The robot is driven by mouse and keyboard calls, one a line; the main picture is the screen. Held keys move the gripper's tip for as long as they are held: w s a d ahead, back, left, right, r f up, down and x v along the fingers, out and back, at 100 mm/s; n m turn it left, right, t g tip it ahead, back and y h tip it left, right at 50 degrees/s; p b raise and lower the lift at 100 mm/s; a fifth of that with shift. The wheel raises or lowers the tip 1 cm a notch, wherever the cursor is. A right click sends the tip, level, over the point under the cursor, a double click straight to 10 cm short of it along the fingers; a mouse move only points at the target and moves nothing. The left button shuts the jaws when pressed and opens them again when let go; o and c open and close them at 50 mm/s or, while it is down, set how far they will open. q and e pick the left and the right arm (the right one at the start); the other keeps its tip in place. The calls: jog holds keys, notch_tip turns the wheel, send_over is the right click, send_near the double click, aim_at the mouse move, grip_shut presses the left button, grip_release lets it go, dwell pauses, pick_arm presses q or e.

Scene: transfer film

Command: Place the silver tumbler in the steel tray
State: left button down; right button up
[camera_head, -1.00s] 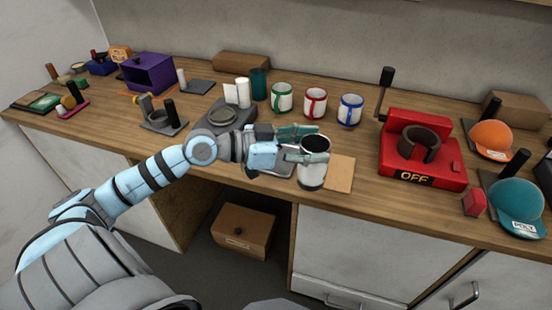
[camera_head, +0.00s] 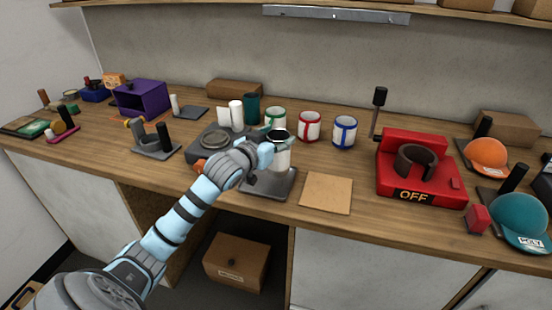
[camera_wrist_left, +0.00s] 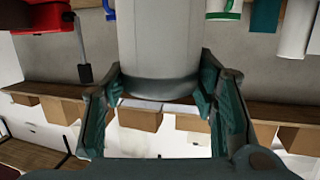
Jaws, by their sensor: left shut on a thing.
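The silver tumbler (camera_head: 281,158) is a pale metallic cup with a dark open top and stands upright in my left gripper (camera_head: 277,148). In the left wrist view the tumbler (camera_wrist_left: 158,40) fills the space between the two green fingers of the gripper (camera_wrist_left: 160,92). The steel tray (camera_head: 262,189) is a flat dark grey square near the front edge of the bench. In the head view the tumbler overlaps the tray's back part; I cannot tell whether its base touches the tray. My right gripper is not in view.
A grey device with a round plate (camera_head: 215,143) is just left of the tray. A tan square board (camera_head: 326,193) lies to its right. Green-, red- (camera_head: 309,126) and blue-trimmed (camera_head: 344,132) mugs stand behind. A red press (camera_head: 428,165) is farther right.

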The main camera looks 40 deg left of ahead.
pick_arm(q)
notch_tip(320, 180, down, 4)
jog(key=shift+s+f+b, duration=0.15)
jog(key=shift+f+b, duration=0.1)
jog(key=shift+b, duration=0.15)
jog(key=c, duration=0.7)
grip_release()
jog(key=p+v, duration=0.3)
jog(key=v, duration=0.9)
